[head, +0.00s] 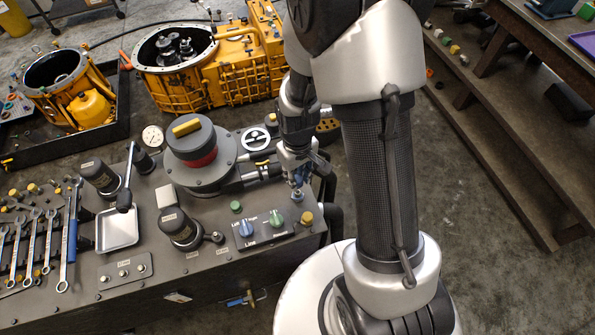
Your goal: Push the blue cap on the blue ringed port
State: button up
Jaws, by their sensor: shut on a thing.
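My gripper (297,168) points down over the right end of the dark bench top. It is shut on the small blue cap (298,179), which is partly hidden by the fingers. The blue ringed port (298,196) is a small round fitting on the bench top, directly below the cap in the picture. The cap is too small in this view to tell whether it touches the port or hangs just above it.
A control panel (262,229) with blue and green knobs and a yellow-capped fitting (306,218) are close to the port. A large round housing (200,150) stands to the left. Wrenches (70,225) and a white tray (117,229) lie farther left.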

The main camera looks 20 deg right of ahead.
aim_at(297, 192)
jog(key=shift+f+b, duration=1.85)
jog(key=shift+f, duration=0.8)
jog(key=shift+f, duration=0.2)
jog(key=shift+f+b, duration=0.2)
jog(key=shift+b, duration=0.15)
jog(key=shift+f+b, duration=0.6)
jog(key=shift+f, duration=0.05)
jog(key=o, duration=0.8)
jog(key=shift+r, duration=0.15)
jog(key=shift+r+p, duration=1.2)
jog(key=shift+r, duration=0.2)
